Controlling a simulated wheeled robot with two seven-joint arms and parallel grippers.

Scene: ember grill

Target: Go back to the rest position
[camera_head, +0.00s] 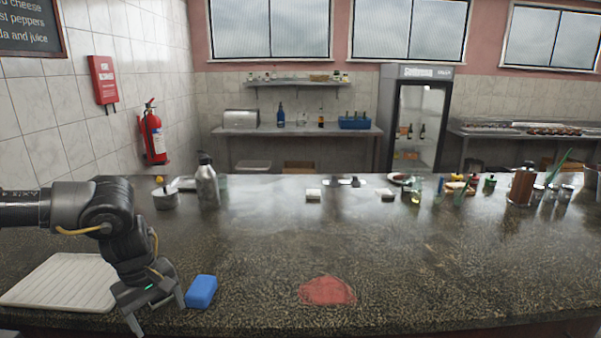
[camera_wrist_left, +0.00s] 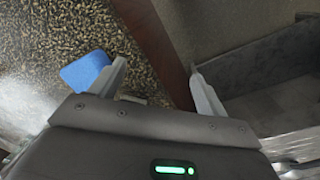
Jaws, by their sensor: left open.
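My left gripper (camera_head: 160,313) hangs low at the front edge of the counter, left of centre, with its jaws apart and nothing between them. In the left wrist view its two fingers (camera_wrist_left: 155,85) stand wide apart over the counter's edge. A blue block, perhaps a sponge (camera_head: 201,291), lies on the counter just right of the gripper. It also shows in the left wrist view (camera_wrist_left: 85,71), outside the fingers on the left. My right gripper is in neither view.
A white ribbed board (camera_head: 62,282) lies left of the gripper. A red patch (camera_head: 327,291) is on the dark speckled counter (camera_head: 400,270). A metal bottle (camera_head: 207,187) and a small pot (camera_head: 165,199) stand farther back. Bottles and jars stand at the back right.

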